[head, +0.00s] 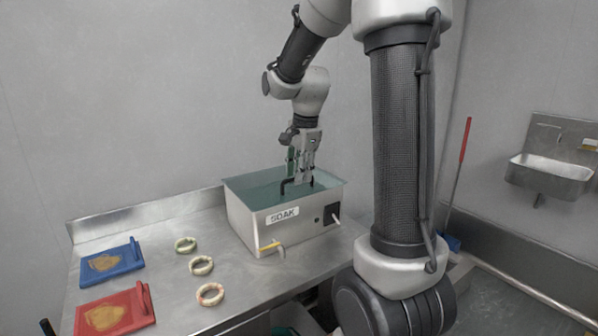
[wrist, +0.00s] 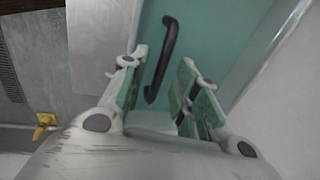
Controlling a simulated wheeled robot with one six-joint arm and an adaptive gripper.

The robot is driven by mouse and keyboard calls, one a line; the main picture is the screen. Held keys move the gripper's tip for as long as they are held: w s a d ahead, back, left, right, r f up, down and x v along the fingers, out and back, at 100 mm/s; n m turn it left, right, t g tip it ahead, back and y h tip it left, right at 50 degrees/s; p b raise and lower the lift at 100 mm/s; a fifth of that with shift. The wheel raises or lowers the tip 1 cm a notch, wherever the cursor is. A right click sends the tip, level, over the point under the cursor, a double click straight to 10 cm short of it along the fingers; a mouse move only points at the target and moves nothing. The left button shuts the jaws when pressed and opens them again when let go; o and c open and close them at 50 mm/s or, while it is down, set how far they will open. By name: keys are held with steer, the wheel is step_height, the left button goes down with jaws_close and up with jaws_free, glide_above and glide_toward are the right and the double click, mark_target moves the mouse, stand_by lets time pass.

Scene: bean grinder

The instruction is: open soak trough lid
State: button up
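The soak trough (head: 245,228) is a steel box labelled SOAK on the steel counter. Its translucent teal lid (head: 252,187) lies flat across the top, and it fills much of the wrist view (wrist: 215,35). The lid's dark bar handle (head: 283,187) shows in full length in the wrist view (wrist: 166,52). My gripper (head: 301,178) points down just above the lid. Its green-padded fingers are apart, one on each side of the handle in the wrist view (wrist: 161,72). Whether either finger touches the handle or lid is unclear.
A yellow-handled tap (head: 270,246) sticks out of the trough's front. Several rings (head: 201,265) lie left of it, beside a blue tray (head: 113,273) and a red tray (head: 138,317). The wall stands close behind the trough. A sink (head: 555,176) hangs at the far right.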

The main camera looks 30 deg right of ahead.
jaws_close()
steer(key=shift+r, duration=0.15)
